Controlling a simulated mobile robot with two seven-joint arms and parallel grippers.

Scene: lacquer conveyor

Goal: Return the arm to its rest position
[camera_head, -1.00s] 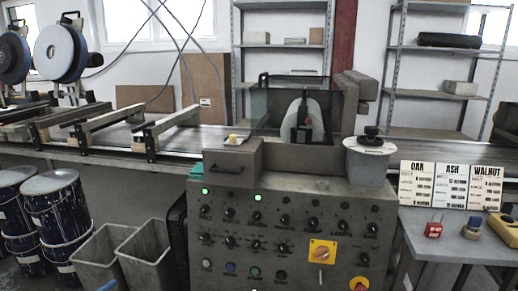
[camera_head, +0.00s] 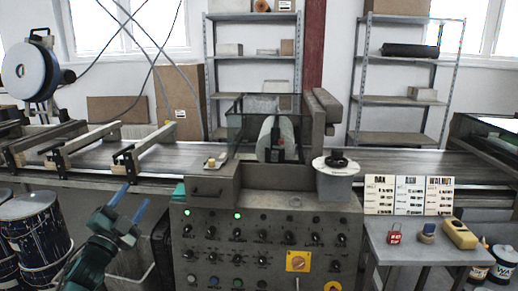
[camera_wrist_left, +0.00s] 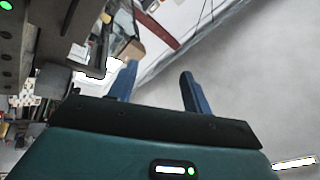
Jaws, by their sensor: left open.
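My left gripper (camera_head: 129,204) is in the lower left of the head view, with a teal body and two blue fingers pointing up. The fingers stand apart with nothing between them. It is in front of the conveyor and left of the grey control panel (camera_head: 262,246). In the left wrist view the two blue fingers (camera_wrist_left: 156,85) also stand apart and empty. My right gripper is in neither view.
Blue-splashed drums (camera_head: 32,232) stand at the far left and a grey bin (camera_head: 131,262) is behind my left arm. The conveyor (camera_head: 95,155) runs across the back. A small table (camera_head: 415,247) at the right bears cards, a red padlock (camera_head: 394,233) and a yellow item (camera_head: 459,234).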

